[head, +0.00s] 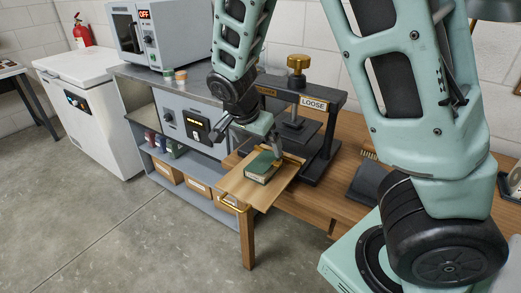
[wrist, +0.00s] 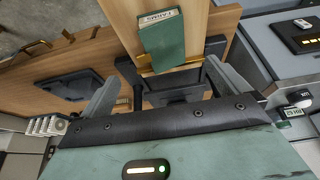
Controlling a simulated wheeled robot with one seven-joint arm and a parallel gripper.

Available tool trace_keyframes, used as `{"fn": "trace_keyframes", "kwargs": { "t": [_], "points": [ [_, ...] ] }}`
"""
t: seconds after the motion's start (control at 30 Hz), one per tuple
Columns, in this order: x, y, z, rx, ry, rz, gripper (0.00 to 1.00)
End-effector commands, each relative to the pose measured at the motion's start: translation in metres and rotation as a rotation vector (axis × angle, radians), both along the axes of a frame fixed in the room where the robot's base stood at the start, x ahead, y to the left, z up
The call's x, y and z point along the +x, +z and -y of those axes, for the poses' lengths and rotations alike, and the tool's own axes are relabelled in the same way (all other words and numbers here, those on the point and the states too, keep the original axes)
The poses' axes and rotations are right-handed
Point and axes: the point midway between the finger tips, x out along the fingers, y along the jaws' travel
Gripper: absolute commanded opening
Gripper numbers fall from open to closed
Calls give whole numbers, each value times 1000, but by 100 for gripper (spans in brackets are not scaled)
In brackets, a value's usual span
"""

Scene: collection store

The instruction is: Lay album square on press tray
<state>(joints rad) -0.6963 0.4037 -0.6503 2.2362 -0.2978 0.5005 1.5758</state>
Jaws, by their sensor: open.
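The green album (head: 262,167) lies flat on the pale wooden press tray (head: 232,187), which sticks out in front of the black press. In the wrist view the album (wrist: 166,44) shows its pale labelled edge, and its near end is close to a brass strip (wrist: 176,66) on the tray (wrist: 198,22). Its sides look roughly in line with the tray; I cannot tell whether it is exactly square. My gripper (head: 248,140) is just above and behind the album, open and empty. In the wrist view its fingers (wrist: 160,84) are spread wide, apart from the album.
The black press (head: 327,135) with a brass knob and a "LOOSE" sign stands behind the tray on the wooden bench (head: 350,190). A dark pad lies on the bench to the right. A grey shelf unit (head: 217,180) with boxes stands left. The floor in front is clear.

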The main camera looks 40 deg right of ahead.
Motion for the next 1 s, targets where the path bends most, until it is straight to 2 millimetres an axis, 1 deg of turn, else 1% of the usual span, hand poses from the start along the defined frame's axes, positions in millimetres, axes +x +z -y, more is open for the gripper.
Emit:
{"fn": "trace_keyframes", "kwargs": {
  "t": [0.07,0.17,0.27,0.37,0.4,0.47,0.5,0.57,0.6,0.7,0.8,0.9,1.0],
  "points": [
    [-1,6,-3,2,3,-1,100],
    [-7,7,-14,21,53,-25,100],
    [-24,6,-42,76,208,-90,100],
    [-55,9,-87,151,481,-176,100],
    [-70,12,-105,179,612,-208,100],
    [-95,19,-131,211,817,-249,100],
    [-111,24,-145,225,953,-271,100],
    [-136,31,-164,234,1152,-300,100],
    [-152,35,-174,234,1276,-315,100],
    [-187,43,-191,216,1543,-347,100],
    [-211,46,-199,190,1730,-371,100],
    [-224,47,-203,172,1834,-384,100],
    [-229,47,-204,165,1872,-390,100]
  ]
}}
